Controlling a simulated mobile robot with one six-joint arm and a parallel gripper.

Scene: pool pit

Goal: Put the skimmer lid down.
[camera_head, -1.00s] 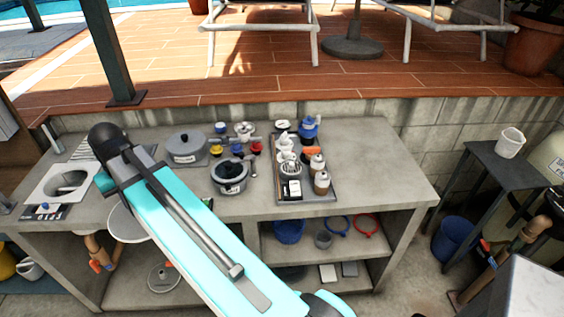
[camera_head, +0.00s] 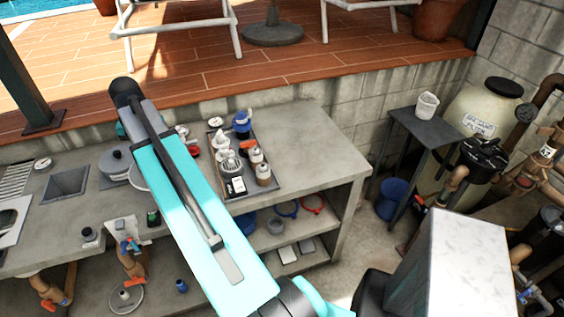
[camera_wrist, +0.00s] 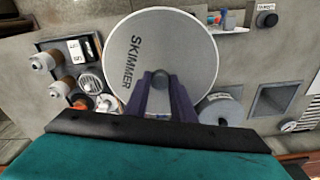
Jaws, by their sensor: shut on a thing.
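The skimmer lid (camera_wrist: 172,45) is a pale grey disc marked SKIMMER with a small dark knob at its middle. In the wrist view, the purple fingers of my gripper (camera_wrist: 160,84) are shut on this knob. The lid hangs over the grey counter and covers part of it. In the head view, my arm hides the gripper and most of the lid. A pale rim (camera_head: 137,175) at the arm's left edge appears to be part of the lid.

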